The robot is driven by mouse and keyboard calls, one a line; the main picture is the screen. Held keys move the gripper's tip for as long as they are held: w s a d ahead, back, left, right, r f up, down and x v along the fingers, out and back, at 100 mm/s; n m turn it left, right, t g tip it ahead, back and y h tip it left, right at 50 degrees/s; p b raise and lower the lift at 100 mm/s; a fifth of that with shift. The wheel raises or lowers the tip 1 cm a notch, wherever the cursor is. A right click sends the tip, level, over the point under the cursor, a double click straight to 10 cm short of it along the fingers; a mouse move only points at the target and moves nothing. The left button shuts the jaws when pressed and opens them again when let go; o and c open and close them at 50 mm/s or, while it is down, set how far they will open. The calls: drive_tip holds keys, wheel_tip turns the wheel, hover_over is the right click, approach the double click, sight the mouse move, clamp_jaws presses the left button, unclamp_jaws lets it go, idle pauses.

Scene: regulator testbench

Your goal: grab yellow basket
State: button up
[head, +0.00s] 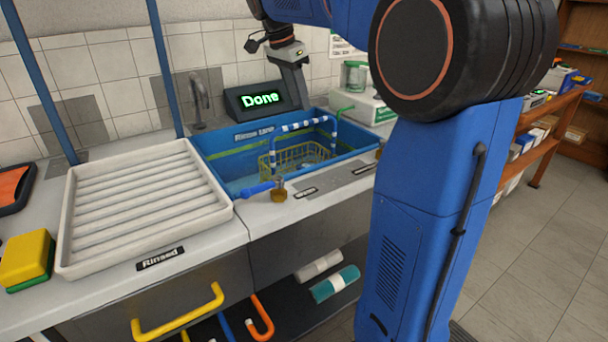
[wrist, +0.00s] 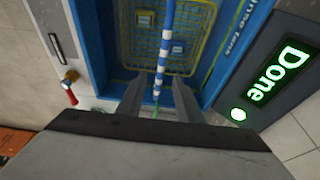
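The yellow wire basket (head: 290,163) sits in the blue rinse tank (head: 222,160), with a tall blue-and-white striped handle (head: 303,126) arching above it. In the wrist view the basket (wrist: 133,48) lies below my gripper (wrist: 158,86), with small items inside. The striped handle (wrist: 166,45) runs between my two separated fingers, with a gap showing on each side. My gripper is open and points down over the tank. In the head view my gripper (head: 302,108) is just above the handle's top bar; whether it touches is unclear there.
A screen reading "Done" (head: 261,98) stands close behind the tank, near my gripper. A white ribbed tray (head: 140,205) labelled "Rinsed" is to the left. A yellow-green sponge (head: 27,260) lies far left.

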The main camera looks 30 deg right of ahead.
sight(306, 122)
drive_tip(key=x, duration=0.7)
drive_tip(key=shift+d+f, duration=0.1)
drive_tip(key=shift+f, duration=0.2)
drive_tip(key=x, duration=0.5)
drive_tip(key=shift+f, duration=0.1)
drive_tip(key=shift+c, duration=0.6)
clamp_jaws()
idle(0.4)
